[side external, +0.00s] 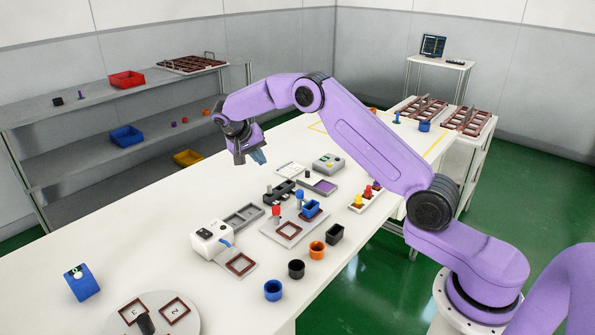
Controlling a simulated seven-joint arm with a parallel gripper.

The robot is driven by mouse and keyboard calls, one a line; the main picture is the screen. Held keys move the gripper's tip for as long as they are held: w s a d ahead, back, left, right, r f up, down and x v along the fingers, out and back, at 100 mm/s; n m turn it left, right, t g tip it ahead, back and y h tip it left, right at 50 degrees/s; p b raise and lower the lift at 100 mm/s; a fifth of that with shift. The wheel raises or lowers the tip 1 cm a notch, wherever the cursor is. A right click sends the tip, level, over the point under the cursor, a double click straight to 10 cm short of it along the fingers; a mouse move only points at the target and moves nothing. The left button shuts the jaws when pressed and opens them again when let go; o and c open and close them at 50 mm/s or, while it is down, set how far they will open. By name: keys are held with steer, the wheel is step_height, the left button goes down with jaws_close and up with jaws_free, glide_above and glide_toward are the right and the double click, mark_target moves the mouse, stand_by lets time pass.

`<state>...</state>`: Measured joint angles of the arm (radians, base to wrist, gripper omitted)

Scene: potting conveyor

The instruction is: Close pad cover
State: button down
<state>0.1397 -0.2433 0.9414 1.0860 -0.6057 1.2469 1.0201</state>
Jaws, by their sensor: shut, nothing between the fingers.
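A grey-framed pad (323,187) with a purple surface lies on the white table, right of the middle of the picture. Its purple face is uncovered. A small dark, upright-handled piece stands at its left edge, and I cannot tell which part is the cover. My gripper (259,158) is shut and empty, pointing down above the table. It is to the upper left of the pad and clear of it.
A grey box with a green panel (328,163) and a white card (291,169) lie behind the pad. A dark slotted rack (281,193) and a white plate with red and blue pieces (288,233) are nearby. Several cups line the front edge.

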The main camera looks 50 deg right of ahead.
steer(key=w+d+f+m, duration=0.1)
steer(key=d+f+m, duration=0.1)
steer(key=d, duration=0.4)
glide_toward(304, 176)
steer(key=shift+g+h, duration=0.4)
steer(key=w+f, duration=0.1)
steer(key=f, duration=0.2)
steer(key=w+d+f, duration=0.1)
steer(key=shift+w+f, duration=0.3)
steer(key=shift+f, duration=0.1)
steer(key=shift+s+d, duration=0.9)
steer(key=shift+s, duration=0.05)
steer(key=shift+s, duration=0.1)
steer(key=shift+s, duration=3.3)
steer(key=shift+f+m, duration=0.1)
steer(key=shift+m, duration=0.2)
